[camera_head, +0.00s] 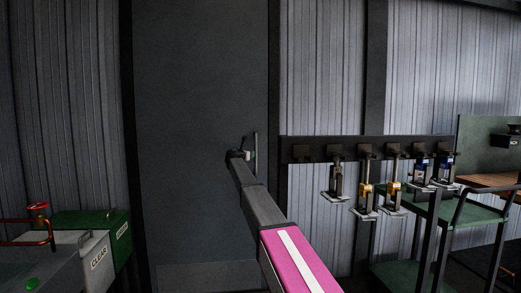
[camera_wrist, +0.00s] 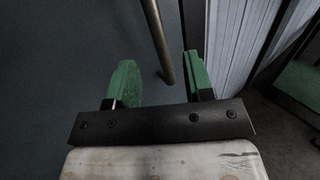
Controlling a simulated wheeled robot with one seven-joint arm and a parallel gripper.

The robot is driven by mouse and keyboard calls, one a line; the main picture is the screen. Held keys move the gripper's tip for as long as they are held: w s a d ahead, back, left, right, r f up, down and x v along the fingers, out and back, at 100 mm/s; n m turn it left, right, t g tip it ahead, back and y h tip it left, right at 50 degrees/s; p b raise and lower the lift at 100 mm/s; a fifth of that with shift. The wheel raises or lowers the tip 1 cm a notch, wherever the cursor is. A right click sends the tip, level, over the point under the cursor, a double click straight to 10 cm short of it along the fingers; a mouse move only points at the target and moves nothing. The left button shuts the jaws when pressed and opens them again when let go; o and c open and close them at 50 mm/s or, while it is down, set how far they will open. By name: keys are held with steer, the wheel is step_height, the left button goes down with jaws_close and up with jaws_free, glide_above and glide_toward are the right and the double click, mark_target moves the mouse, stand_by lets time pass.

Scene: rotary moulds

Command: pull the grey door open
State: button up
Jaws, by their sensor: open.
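The grey door (camera_head: 200,90) is a tall flat dark panel in the middle left of the head view, and it looks shut in its dark frame. Its upright bar handle (camera_head: 256,150) is near the right edge, partly beside my gripper. In the wrist view the handle (camera_wrist: 158,42) is a thin metal bar that slants down between the two green fingers. My gripper (camera_wrist: 160,82) is open, with one finger on each side of the bar's lower end, and I see a gap to both fingers. In the head view my gripper (camera_head: 248,151) is small and mostly hidden by my arm.
A dark wall rack (camera_head: 310,142) with several hanging tools is right of the door. A green trolley (camera_head: 470,214) stands at the far right. Green and grey bins (camera_head: 95,222) and a bench with a red valve wheel (camera_head: 38,206) are at the lower left.

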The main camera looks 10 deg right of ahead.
steer(key=r+x, duration=0.2)
steer(key=x, duration=0.9)
steer(key=shift+w+a+n, duration=0.15)
steer(key=shift+w+n, duration=0.15)
steer(key=shift+w, duration=0.25)
jaws_close()
steer(key=shift+s, duration=0.2)
